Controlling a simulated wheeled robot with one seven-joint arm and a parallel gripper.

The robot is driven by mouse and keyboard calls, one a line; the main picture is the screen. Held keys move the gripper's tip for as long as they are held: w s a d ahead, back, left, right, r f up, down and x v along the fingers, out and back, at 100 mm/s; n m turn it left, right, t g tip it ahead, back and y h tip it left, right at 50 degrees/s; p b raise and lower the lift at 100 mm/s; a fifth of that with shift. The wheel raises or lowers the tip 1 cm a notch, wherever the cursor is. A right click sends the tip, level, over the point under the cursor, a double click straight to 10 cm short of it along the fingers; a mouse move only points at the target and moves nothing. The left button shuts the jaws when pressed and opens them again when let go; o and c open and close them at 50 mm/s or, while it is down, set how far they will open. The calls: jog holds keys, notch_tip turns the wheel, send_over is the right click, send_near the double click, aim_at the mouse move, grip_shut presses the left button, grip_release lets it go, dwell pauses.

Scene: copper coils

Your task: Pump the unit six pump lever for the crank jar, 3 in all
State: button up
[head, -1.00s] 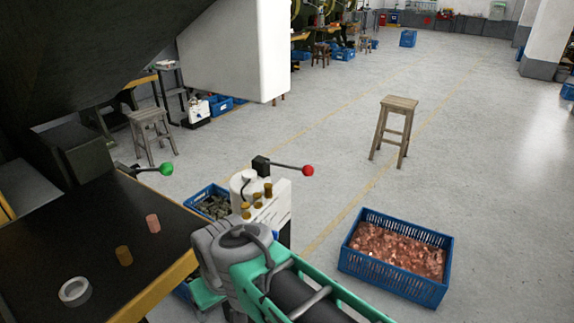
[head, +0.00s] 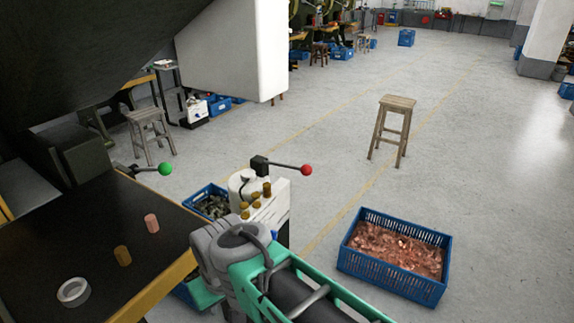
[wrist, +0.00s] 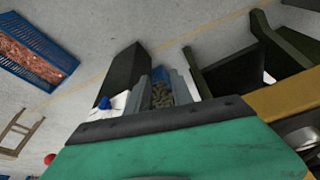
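A white pump unit (head: 266,205) stands just beyond my arm in the head view. A dark block on it carries a lever ending in a red knob (head: 306,170), which points right. The red knob also shows at the lower left of the wrist view (wrist: 50,159). A second lever with a green knob (head: 165,168) sticks out at the back of the dark table. I cannot tell any unit number or jar label. My grey and green arm end lies in front of the pump unit; its fingertips are hidden in the head view and cannot be made out clearly in the wrist view.
A stool (head: 398,103) stands on open floor.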

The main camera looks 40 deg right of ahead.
grip_shut()
dwell(0.8)
